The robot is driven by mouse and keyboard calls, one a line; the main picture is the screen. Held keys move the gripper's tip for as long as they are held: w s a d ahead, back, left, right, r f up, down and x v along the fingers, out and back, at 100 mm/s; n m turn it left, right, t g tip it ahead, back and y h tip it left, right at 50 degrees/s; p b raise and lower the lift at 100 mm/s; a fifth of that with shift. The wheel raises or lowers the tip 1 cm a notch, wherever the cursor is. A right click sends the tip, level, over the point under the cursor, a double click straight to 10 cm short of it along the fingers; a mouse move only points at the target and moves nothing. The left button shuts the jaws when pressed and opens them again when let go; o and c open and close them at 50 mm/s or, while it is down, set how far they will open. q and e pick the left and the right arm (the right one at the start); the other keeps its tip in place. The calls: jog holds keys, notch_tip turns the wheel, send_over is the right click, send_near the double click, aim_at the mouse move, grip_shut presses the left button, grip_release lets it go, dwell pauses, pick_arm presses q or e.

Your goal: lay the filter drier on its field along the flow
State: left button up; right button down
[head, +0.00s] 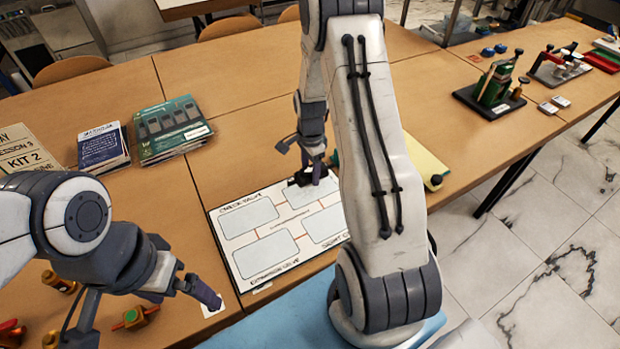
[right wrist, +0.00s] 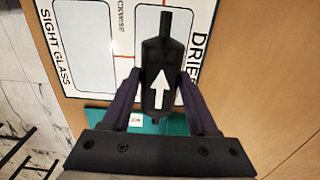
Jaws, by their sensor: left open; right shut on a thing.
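The filter drier, a black cylinder with narrow end stubs and a white arrow (right wrist: 160,62), is between the fingers of my right gripper (right wrist: 153,88). In the right wrist view its arrow points up the picture, lengthwise along the drier. The drier is over a pale field labelled "DRIE…" on the white board (head: 235,262); I cannot tell whether it touches the board. In the head view my right gripper (head: 316,178) is at the board's far right field, partly hidden by my arm. My left gripper (head: 205,292) is open and empty, left of the board's near edge.
Brass and green fittings (head: 135,317) lie at the near left. A yellow pad (head: 424,160) lies right of my right arm. A green device (head: 493,85) stands further right. Table between books and board is clear.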

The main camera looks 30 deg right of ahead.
aim_at(310, 181)
notch_tip(310, 181, down, 4)
jog(key=shift+r+p, duration=0.1)
jog(key=shift+p, duration=0.2)
jog(key=shift+f, duration=0.2)
jog(key=shift+f, duration=0.2)
jog(key=shift+c, duration=0.8)
grip_release()
jog(key=shift+r, duration=0.15)
